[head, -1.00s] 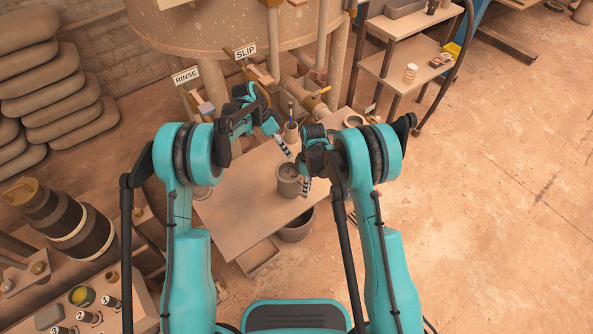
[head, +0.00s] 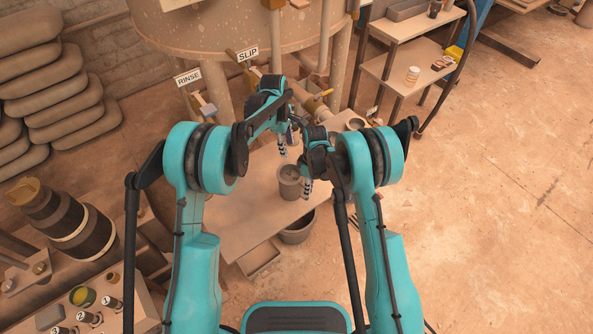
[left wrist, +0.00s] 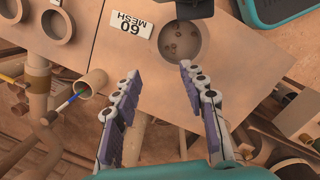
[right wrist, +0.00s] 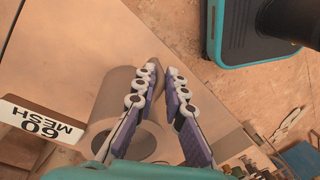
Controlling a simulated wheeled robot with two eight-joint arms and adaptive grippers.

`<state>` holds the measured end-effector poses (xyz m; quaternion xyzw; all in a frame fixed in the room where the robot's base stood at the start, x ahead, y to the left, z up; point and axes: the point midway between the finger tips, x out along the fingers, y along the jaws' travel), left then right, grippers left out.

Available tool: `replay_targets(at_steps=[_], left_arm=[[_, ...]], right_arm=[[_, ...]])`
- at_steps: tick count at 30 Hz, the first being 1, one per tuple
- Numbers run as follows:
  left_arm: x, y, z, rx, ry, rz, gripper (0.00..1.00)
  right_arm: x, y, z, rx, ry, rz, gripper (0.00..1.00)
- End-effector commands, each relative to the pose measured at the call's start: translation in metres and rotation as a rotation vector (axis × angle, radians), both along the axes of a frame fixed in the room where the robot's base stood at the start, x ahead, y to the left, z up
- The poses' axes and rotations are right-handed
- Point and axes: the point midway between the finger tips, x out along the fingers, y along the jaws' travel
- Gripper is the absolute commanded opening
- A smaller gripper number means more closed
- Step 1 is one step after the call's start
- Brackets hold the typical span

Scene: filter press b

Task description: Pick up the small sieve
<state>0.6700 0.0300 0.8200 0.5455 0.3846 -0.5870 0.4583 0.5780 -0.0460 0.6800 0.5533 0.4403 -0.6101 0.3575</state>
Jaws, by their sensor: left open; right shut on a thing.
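A grey, round, cup-like vessel (head: 289,183), apparently the small sieve, stands on the table. The left wrist view looks into its open top (left wrist: 168,48), with a few brown spots inside. A white "60 MESH" label (left wrist: 129,24) is beside it and also shows in the right wrist view (right wrist: 42,120). My left gripper (head: 282,150) is open and empty, just behind the vessel, fingers pointing down (left wrist: 160,75).
The pale table (head: 235,215) has free room left of the vessel. A bucket (head: 297,230) is below the front edge. Valves and pipes stand behind.

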Motion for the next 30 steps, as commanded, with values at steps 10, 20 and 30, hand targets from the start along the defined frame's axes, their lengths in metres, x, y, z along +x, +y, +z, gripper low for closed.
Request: replay_targets(at_steps=[10,20,30], left_arm=[[0.001,-0.001,0.005,0.094,0.032,0.637,0.42],[0.002,0.0,-0.02,0.111,0.03,0.784,0.42],[0.003,0.001,-0.062,0.11,0.03,0.781,0.42]], right_arm=[[0.0,0.0,0.0,0.0,0.0,0.0,0.0],[0.0,0.0,0.0,0.0,0.0,0.0,0.0],[0.0,0.0,0.0,0.0,0.0,0.0,0.0]])
